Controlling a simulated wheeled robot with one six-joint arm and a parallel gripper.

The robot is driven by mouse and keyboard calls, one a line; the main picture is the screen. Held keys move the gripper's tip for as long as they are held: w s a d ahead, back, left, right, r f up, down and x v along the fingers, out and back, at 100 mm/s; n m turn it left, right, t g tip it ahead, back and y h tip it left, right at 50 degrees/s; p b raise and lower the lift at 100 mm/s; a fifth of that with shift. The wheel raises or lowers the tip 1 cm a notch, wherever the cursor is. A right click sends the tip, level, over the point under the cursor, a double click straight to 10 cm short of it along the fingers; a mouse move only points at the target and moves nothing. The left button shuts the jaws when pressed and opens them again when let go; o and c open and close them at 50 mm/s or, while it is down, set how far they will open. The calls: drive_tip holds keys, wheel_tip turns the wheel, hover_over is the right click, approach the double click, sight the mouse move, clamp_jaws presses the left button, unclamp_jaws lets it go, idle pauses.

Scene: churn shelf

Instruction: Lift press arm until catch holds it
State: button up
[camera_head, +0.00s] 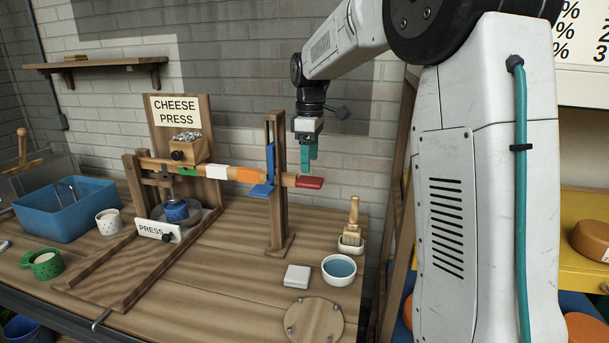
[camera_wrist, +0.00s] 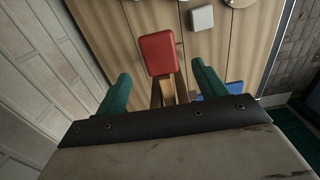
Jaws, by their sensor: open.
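The press arm (camera_head: 222,173) is a wooden bar with green, white and orange bands. It runs roughly level from the press on the left through a slotted wooden post (camera_head: 276,180). Its right end carries a red grip (camera_head: 309,183), which also shows in the wrist view (camera_wrist: 159,53). A blue catch (camera_head: 267,172) sits on the post beside the bar. My gripper (camera_head: 309,158), with teal fingers, points down just above the red end. In the wrist view my gripper (camera_wrist: 161,90) is open, its fingers apart on either side of the bar's end, not touching it.
A cheese press sign (camera_head: 174,109) stands behind the bar. A blue tub (camera_head: 67,208) is at the left. A brush in a holder (camera_head: 352,228), a bowl of blue liquid (camera_head: 339,270) and a white block (camera_head: 297,276) stand right of the post.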

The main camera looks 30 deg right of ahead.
sight(310, 179)
wheel_tip(310, 179, down, 5)
drive_tip(key=shift+d+f, duration=0.1)
drive_tip(key=shift+f, duration=0.05)
